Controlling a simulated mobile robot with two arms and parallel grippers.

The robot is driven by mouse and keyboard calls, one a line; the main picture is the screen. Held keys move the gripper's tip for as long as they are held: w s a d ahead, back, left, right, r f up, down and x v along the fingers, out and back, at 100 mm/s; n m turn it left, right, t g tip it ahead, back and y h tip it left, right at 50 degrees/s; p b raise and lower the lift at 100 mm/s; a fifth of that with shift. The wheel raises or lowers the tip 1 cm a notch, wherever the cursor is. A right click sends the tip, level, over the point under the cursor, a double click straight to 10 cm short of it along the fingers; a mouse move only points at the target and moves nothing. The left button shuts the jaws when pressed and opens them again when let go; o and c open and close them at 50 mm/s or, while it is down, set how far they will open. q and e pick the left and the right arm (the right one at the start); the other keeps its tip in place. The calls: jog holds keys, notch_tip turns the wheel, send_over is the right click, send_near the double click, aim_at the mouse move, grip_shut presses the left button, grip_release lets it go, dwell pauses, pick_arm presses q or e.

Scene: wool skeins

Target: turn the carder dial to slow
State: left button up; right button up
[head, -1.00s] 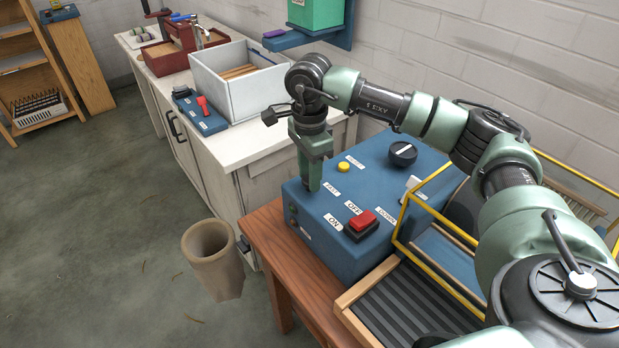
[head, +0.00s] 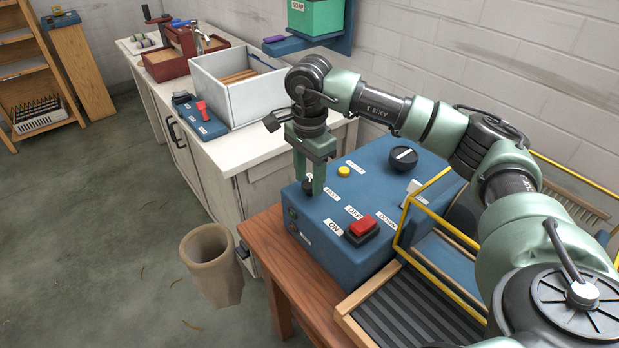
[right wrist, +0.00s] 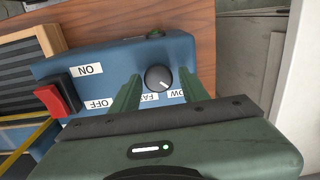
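The carder (head: 385,190) is a blue box on a wooden table. Its small dark dial (right wrist: 158,78) has a white mark pointing to the lower right in the right wrist view, on the side of a partly hidden label ending in "OW" (right wrist: 178,93). A label beginning "FA" (right wrist: 150,98) lies beside it, partly covered. My right gripper (right wrist: 160,75) is open, one finger on each side of the dial with gaps visible. In the head view my right gripper (head: 309,184) points down over the box's near-left corner, the dial (head: 307,187) between its fingers. My left gripper is not in view.
A red switch (head: 361,225) with ON and OFF labels, a yellow button (head: 343,171) and a larger black dial (head: 404,157) share the box top. A yellow guard frame (head: 404,222) stands to the right. A white counter (head: 262,147) is behind.

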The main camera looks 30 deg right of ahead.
aim_at(310, 183)
jog(key=shift+o, duration=0.4)
jog(key=shift+f, duration=0.1)
jog(key=shift+r+b, duration=0.45)
jog(key=shift+r, duration=3.5)
